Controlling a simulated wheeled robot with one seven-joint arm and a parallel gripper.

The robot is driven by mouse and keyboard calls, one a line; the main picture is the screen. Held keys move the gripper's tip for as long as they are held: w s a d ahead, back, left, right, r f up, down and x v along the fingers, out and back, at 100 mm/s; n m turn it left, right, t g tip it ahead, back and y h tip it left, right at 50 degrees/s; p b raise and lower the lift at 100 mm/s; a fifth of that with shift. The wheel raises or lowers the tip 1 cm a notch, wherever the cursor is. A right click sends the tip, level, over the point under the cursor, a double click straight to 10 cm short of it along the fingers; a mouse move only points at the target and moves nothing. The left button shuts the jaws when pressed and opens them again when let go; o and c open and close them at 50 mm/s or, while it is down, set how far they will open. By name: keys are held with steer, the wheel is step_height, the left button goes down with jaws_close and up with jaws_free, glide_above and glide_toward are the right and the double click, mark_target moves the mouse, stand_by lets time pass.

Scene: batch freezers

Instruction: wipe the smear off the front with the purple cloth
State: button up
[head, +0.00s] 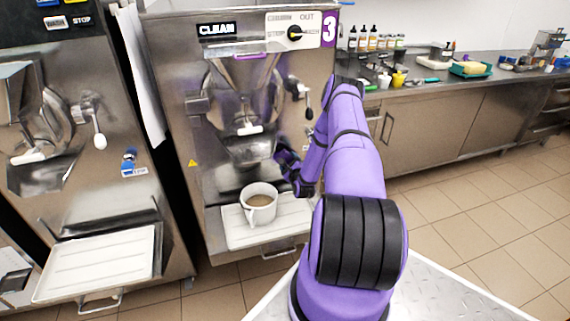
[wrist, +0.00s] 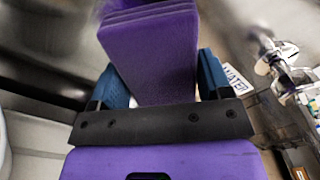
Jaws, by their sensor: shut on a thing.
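My gripper (head: 287,158) is low in front of the right-hand freezer's steel front (head: 200,150), just right of its spout. In the wrist view my gripper (wrist: 160,82) has its blue fingers on either side of the purple cloth (wrist: 152,45), a folded, layered pad, and is shut on it. The cloth's far end reaches toward blurred steel; I cannot tell whether it touches. In the head view I cannot tell the cloth from my purple gripper. I cannot make out the smear in either view; my arm hides part of the front.
A lever (head: 307,100) sticks out above right. In the wrist view a metal tap (wrist: 280,62) and a water label (wrist: 236,80) are close on the right.

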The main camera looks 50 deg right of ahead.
steer(key=s+d, duration=0.2)
steer(key=shift+s+d, duration=0.15)
steer(key=shift+d, duration=0.25)
steer(key=shift+a, duration=0.1)
steer(key=w+a, duration=0.1)
steer(key=a, duration=0.2)
steer(key=w+a, duration=0.2)
steer(key=a, duration=0.1)
steer(key=w+a, duration=0.2)
steer(key=a, duration=0.1)
stand_by(1.3)
steer(key=shift+a, duration=0.1)
steer(key=shift+v, duration=3)
